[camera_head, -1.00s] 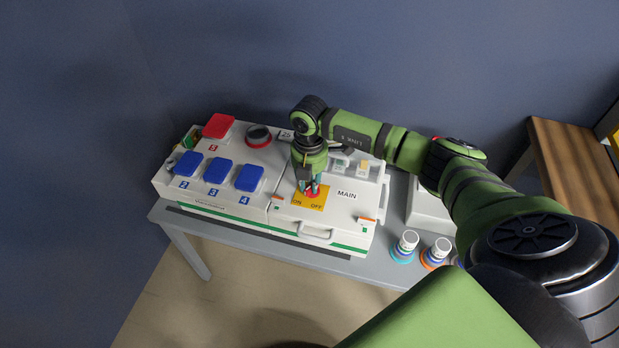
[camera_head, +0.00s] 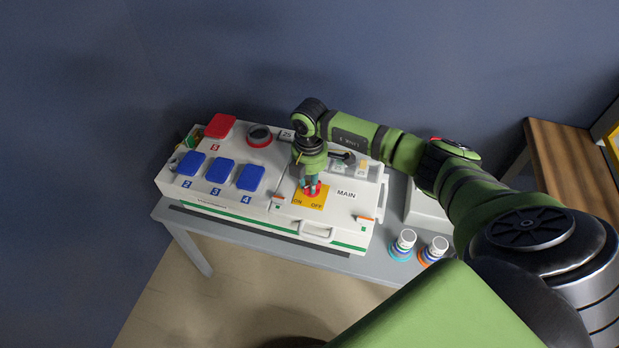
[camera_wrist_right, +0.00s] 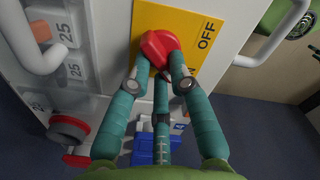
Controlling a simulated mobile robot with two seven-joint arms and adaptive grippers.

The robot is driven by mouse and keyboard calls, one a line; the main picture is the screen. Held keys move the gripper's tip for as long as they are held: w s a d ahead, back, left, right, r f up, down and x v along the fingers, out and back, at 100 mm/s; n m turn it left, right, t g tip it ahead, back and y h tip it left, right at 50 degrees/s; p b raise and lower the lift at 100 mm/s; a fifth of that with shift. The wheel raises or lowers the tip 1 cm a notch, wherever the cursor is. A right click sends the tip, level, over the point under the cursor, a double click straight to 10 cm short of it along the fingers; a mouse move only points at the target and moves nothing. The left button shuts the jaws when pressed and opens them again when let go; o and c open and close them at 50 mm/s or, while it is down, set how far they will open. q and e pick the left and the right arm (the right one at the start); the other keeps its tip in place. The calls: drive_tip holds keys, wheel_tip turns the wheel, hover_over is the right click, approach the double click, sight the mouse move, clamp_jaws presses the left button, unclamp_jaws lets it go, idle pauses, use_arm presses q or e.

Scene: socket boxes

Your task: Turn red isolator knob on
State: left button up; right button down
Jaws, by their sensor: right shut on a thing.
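The red isolator knob (camera_head: 311,190) sits on a yellow plate (camera_head: 323,203) marked ON and OFF, on the white socket box (camera_head: 340,222) beside the word MAIN. My right gripper (camera_head: 312,184) reaches down from above with its teal fingers around the knob. In the right wrist view the red knob (camera_wrist_right: 160,48) is between the fingertips of my right gripper (camera_wrist_right: 160,75), which is shut on it. The OFF label is clear there, while the fingers mostly hide the ON label. My left gripper is not in view.
Blue covers (camera_head: 220,171) and a red cover (camera_head: 220,126) are on the box's left part. A black round socket with a red ring (camera_head: 259,136) is behind. Plugs (camera_head: 403,245) stand on the grey table (camera_head: 375,262) at right. A wooden bench (camera_head: 575,165) is far right.

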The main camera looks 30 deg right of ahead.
drive_tip(key=c, duration=1.1)
unclamp_jaws()
wheel_tip(320, 180, up, 12)
drive_tip(key=shift+r, duration=0.1)
